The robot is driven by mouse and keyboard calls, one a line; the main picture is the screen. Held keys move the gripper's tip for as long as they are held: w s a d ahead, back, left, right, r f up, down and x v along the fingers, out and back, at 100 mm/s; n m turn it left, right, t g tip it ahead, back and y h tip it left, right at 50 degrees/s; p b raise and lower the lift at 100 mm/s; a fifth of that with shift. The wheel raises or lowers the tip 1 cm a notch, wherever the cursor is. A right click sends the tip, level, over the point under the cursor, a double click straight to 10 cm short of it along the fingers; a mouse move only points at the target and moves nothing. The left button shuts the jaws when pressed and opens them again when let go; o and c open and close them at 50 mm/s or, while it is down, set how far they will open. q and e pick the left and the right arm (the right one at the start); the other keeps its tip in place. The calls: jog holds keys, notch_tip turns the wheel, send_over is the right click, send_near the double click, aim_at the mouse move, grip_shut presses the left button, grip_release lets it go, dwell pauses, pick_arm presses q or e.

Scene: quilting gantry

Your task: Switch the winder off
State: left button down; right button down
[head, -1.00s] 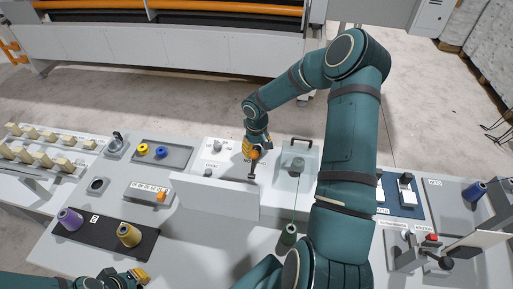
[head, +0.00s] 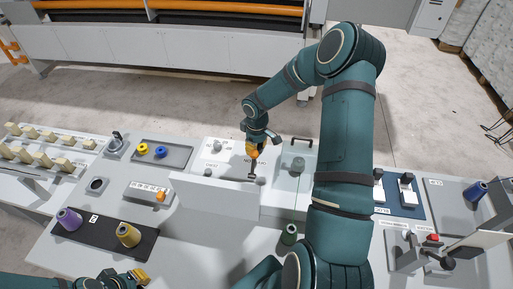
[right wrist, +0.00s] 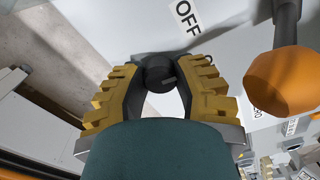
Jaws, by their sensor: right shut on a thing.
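A dark round knob (right wrist: 160,76) with a pale pointer line sits on a light panel, with an OFF label (right wrist: 187,17) close by. A second label is partly covered by a finger. My right gripper (right wrist: 161,70) is shut on the knob, with a yellow finger on each side. In the head view this gripper (head: 252,150) is small, above the white panel behind the upright plate, and its knob is hidden. A lever with an orange handle (right wrist: 284,82) stands just right of the fingers. My left gripper (head: 126,277) is at the bottom left, apart from everything; its jaw opening is unclear.
An upright white plate (head: 215,198) stands in front of the right gripper. A green spool (head: 289,235) and a clear-covered unit (head: 294,168) are to its right. Purple and yellow cones stand on a black mat (head: 82,238) at the left.

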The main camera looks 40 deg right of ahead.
jog(key=n, duration=0.3)
jog(key=shift+n, duration=2.2)
jog(key=c, duration=0.6)
grip_release()
jog(key=shift+c, duration=0.2)
